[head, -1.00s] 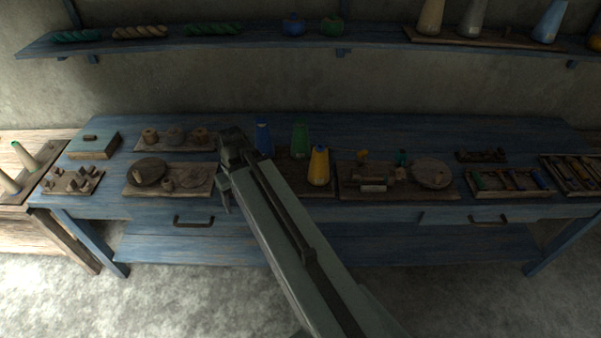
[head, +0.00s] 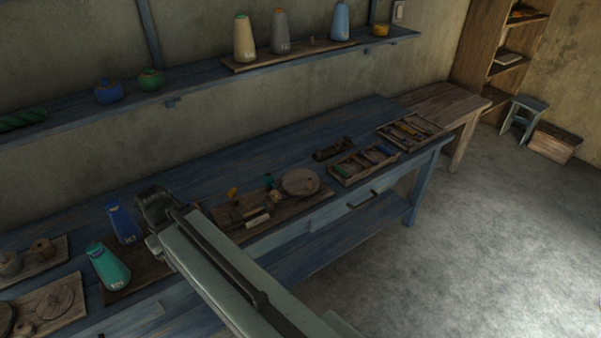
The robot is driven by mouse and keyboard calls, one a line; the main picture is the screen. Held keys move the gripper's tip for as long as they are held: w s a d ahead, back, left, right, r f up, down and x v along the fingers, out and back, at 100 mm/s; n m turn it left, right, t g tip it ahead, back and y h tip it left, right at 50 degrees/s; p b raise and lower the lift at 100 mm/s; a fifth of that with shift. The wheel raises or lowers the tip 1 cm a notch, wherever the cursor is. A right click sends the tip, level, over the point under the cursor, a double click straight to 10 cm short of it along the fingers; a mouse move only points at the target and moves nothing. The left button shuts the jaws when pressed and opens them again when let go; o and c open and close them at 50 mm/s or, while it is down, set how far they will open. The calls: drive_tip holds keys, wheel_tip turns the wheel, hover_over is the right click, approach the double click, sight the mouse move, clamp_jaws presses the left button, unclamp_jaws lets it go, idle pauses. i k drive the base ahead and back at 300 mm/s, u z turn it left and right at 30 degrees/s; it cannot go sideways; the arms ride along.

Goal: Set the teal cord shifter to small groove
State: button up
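A wooden board (head: 283,206) on the blue workbench carries a small mechanism with a round wooden disc (head: 300,182) at its right end. A small teal piece (head: 269,181) stands up on this board, left of the disc. It is probably the teal cord shifter. A yellow-topped piece (head: 232,193) stands further left. The grooves are too small to make out. My gripper (head: 150,203) is left of the board, next to the cones and apart from the teal piece. Its fingers do not show clearly. My arm covers part of the bench in front of the board.
Trays of small tools (head: 363,163) lie right of the board. A shelf (head: 195,85) with cones and pots runs above the bench. Open floor (head: 450,230) lies at the right.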

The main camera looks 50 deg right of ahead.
sight(269, 182)
drive_tip(key=z, duration=2.4)
drive_tip(key=k, duration=0.9)
drive_tip(key=u, duration=0.95)
drive_tip(key=i, duration=0.95)
drive_tip(key=u, duration=0.05)
